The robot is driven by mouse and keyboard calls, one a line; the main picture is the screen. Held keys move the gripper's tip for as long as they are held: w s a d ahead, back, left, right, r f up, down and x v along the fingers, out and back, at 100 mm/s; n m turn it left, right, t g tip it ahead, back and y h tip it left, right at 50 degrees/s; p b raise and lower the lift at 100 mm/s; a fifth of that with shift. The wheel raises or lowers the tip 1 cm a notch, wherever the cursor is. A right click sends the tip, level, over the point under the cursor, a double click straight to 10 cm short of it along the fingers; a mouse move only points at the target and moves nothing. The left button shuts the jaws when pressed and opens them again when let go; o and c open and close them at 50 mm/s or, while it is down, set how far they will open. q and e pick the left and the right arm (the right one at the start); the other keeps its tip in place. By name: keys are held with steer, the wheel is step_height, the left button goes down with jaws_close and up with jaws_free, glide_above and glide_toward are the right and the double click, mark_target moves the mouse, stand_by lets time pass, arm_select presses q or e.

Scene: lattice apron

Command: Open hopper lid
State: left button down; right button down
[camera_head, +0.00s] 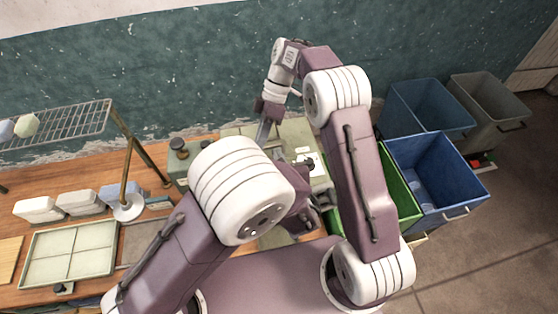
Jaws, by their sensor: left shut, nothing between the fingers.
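A pale green-grey machine (296,133) stands at the back of the bench, partly covered by my arms. I cannot pick out the hopper lid or tell whether it is open. My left gripper (322,199) is low beside the machine's front right part, largely hidden behind my left elbow and beside my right arm. It is shut and empty. My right gripper (266,126) points down over the machine's back left part. Its fingers are seen edge-on, so their opening and any contact are unclear.
A green bin (402,204) and a blue bin (470,187) stand right of the bench, with another blue bin and a grey bin behind. At left are a divided tray (70,254), white blocks (78,203), a lamp-like stand (128,208) and a wire rack (62,124).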

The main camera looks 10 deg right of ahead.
arm_select(q)
steer(key=shift+w+r, duration=0.35)
steer(key=shift+w, duration=0.25)
arm_select(e)
steer(key=shift+w+d+f, duration=0.1)
steer(key=shift+w+f, duration=0.1)
steer(key=shift+w, duration=0.05)
